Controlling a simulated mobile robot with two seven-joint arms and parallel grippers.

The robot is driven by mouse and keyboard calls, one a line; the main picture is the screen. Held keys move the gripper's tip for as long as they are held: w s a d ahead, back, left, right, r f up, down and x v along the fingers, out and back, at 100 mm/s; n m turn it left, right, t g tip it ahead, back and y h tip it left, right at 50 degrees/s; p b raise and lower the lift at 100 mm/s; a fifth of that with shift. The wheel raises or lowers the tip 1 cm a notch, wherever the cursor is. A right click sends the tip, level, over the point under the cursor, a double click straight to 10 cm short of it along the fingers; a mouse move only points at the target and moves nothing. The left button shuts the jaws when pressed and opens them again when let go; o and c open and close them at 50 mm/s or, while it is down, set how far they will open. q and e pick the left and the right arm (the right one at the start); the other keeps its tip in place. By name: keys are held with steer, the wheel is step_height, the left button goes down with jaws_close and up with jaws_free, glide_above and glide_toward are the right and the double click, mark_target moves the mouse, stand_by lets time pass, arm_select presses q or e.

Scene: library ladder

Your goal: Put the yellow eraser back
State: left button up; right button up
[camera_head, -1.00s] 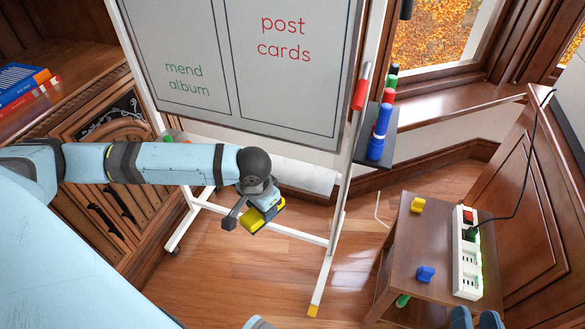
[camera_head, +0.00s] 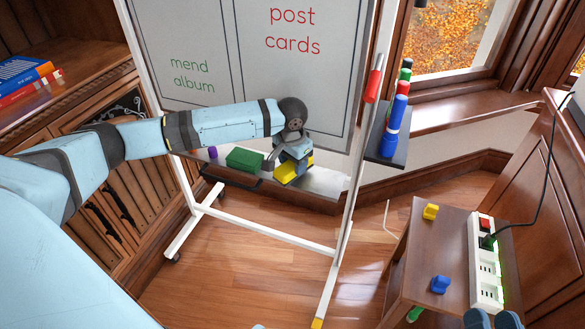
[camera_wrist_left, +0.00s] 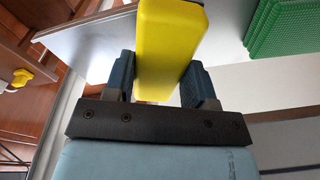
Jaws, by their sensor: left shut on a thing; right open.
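My left gripper (camera_head: 290,160) is shut on the yellow eraser (camera_head: 288,172), just below the board's lower edge. The eraser is at the pale tray (camera_head: 328,182) of the whiteboard, right of a green block (camera_head: 245,159). I cannot tell whether it touches the tray. In the left wrist view the yellow eraser (camera_wrist_left: 170,45) is between the two fingers (camera_wrist_left: 162,85), with the green block (camera_wrist_left: 282,35) apart to its right.
A purple object (camera_head: 212,152) is on the tray's left. A dark side shelf (camera_head: 388,152) holds several markers; a red marker (camera_head: 374,80) is on the board's right post. The wooden stool (camera_head: 455,235) bears a power strip (camera_head: 486,265), a yellow piece and a blue piece.

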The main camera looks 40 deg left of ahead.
arm_select(q)
steer(key=shift+s+f, duration=0.1)
steer(key=shift+f, duration=0.3)
arm_select(e)
steer(key=shift+f, duration=0.25)
arm_select(q)
steer(key=o, duration=0.8)
arm_select(e)
steer(key=shift+r, duration=0.15)
